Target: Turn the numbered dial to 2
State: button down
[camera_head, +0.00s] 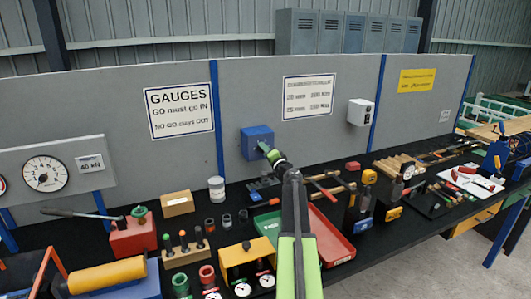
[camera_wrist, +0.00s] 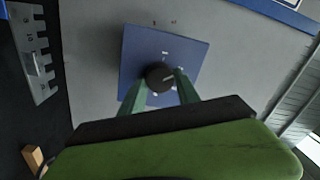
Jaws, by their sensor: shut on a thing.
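The dial is a round black knob (camera_wrist: 159,76) on a square blue box (camera_wrist: 185,48) in the wrist view. Small pale marks surround the knob, too blurred to read. A pale pointer line on the knob points towards the right finger in the picture. My gripper (camera_wrist: 160,85) has one green finger on each side of the knob and is shut on it. In the head view the blue box (camera_head: 250,135) is fixed to the grey panel, and my gripper (camera_head: 266,149) reaches its front. The knob is hidden there.
The black bench (camera_head: 340,200) below is crowded. A red tray (camera_head: 335,243), a yellow gauge box (camera_head: 245,255) and a white can (camera_head: 216,188) stand near my arm. A white box (camera_head: 360,112) is on the panel to the right. The panel around the blue box is clear.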

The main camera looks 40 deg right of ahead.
jog(key=shift+m, duration=0.6)
jog(key=c, duration=0.9)
grip_release()
jog(key=b+v, duration=0.1)
jog(key=v, duration=1.6)
jog(key=shift+s+f, duration=0.1)
jog(key=shift+s, duration=0.15)
